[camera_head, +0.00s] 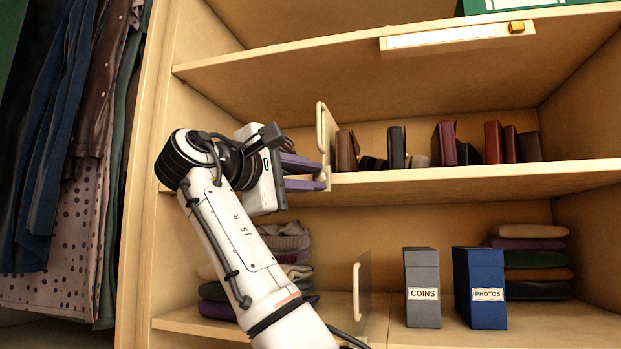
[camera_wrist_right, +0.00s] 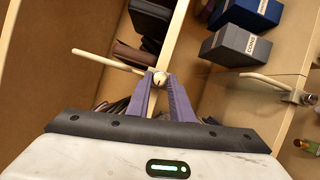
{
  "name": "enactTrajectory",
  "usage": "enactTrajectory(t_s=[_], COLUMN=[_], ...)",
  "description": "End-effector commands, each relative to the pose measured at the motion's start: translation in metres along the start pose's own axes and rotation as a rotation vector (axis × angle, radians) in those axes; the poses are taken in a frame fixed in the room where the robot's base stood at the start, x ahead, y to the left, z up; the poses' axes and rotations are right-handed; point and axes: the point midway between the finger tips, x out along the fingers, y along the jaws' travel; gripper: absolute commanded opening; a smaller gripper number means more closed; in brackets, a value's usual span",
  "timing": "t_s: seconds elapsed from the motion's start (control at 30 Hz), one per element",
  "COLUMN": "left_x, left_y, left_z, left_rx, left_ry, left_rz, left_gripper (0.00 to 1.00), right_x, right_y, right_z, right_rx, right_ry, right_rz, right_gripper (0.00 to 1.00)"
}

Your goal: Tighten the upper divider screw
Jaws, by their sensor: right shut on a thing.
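The upper divider (camera_head: 321,130) is a pale, upright, rounded frame at the left front of the middle shelf. It also shows edge-on in the right wrist view (camera_wrist_right: 106,60). My right gripper (camera_head: 325,176) is at the foot of this divider, by the shelf's front edge. In the right wrist view its purple fingers (camera_wrist_right: 160,80) are shut on a small, round, light screw head (camera_wrist_right: 160,76). The fingers hide the sides of the screw, and the head view does not show it. My left gripper is not in view.
A lower divider (camera_head: 357,292) stands on the bottom shelf, close to my right forearm. A grey COINS box (camera_head: 423,285) and blue PHOTOS box (camera_head: 485,288) stand right of it. Wallets (camera_head: 446,143) line the middle shelf (camera_head: 480,176). Clothes (camera_head: 75,150) hang at left.

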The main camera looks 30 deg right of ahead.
Motion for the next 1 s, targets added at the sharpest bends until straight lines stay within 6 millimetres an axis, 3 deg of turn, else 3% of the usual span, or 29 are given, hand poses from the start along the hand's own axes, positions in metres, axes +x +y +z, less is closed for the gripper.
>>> enactTrajectory(t_s=[1.0], left_x=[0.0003], left_y=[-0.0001], left_z=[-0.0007], left_rx=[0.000], left_ry=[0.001], left_rz=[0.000], left_gripper=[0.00], right_x=[0.0013], right_y=[0.0077], right_z=[0.0041], right_rx=[0.892], right_ry=[0.000], right_rz=[-0.375], right_gripper=[0.00])
